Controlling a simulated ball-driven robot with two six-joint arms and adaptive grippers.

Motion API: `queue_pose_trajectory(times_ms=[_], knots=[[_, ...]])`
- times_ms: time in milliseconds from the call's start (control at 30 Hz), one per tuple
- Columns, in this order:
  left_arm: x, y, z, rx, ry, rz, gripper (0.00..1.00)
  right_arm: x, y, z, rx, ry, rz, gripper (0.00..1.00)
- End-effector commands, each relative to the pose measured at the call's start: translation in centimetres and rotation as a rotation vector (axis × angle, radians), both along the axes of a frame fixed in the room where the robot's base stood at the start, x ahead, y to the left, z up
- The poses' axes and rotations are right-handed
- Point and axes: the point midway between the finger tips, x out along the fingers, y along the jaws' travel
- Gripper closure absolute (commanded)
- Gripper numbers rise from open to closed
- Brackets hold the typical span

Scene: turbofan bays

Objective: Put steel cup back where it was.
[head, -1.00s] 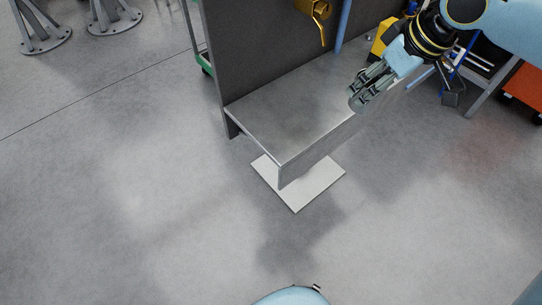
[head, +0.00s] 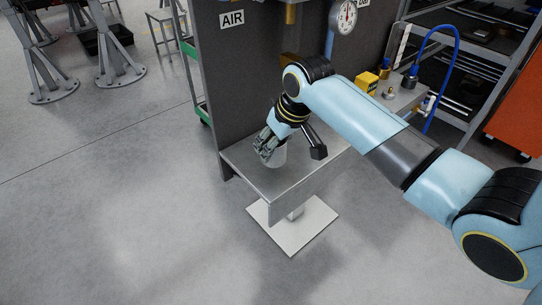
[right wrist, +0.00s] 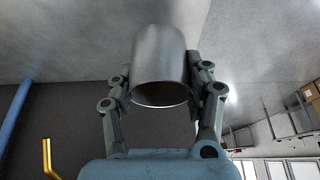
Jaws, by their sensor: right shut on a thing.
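The steel cup (right wrist: 160,55) is a plain grey metal cylinder between the fingers of my right gripper (right wrist: 160,78) in the right wrist view. The fingers press on its two sides, and its dark open mouth faces the wrist camera. In the head view the cup (head: 279,157) shows small and pale beside my right gripper (head: 268,148), over the left part of the grey metal shelf (head: 285,188). I cannot tell whether its base touches the shelf. My left gripper is not in view.
A dark upright panel (head: 232,75) with an AIR sign and a gauge (head: 346,16) stands behind the shelf. A blue hose (head: 455,60) arches there. The shelf's front left is clear.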

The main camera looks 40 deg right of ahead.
Motion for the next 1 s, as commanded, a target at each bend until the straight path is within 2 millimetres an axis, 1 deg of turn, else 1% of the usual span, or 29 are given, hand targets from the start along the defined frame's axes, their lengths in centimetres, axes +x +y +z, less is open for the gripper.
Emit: queue_pose_trajectory(times_ms=[67,167,300,400,767,800,967,1000], knots=[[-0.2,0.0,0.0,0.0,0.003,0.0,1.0,0.7,0.2,-0.4,-0.001,0.0,0.0,0.9],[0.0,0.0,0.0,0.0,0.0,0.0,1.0,1.0,0.3,-1.0,0.0,0.001,0.0,0.9],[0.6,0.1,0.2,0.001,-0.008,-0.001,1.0,0.9,0.4,-3.3,0.0,0.004,0.0,0.9],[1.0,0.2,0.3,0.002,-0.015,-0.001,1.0,0.9,0.3,-4.4,0.0,0.002,0.0,0.9],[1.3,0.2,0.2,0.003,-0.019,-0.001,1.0,0.9,0.3,-4.9,-0.001,0.0,0.0,0.9],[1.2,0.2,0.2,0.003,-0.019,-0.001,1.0,0.9,0.3,-4.9,-0.001,0.001,0.0,0.49],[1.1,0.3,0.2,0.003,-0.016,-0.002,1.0,0.9,0.3,-4.9,-0.001,0.001,0.0,0.28],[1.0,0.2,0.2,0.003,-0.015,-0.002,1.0,0.9,0.3,-4.9,-0.001,0.0,0.0,0.27]])
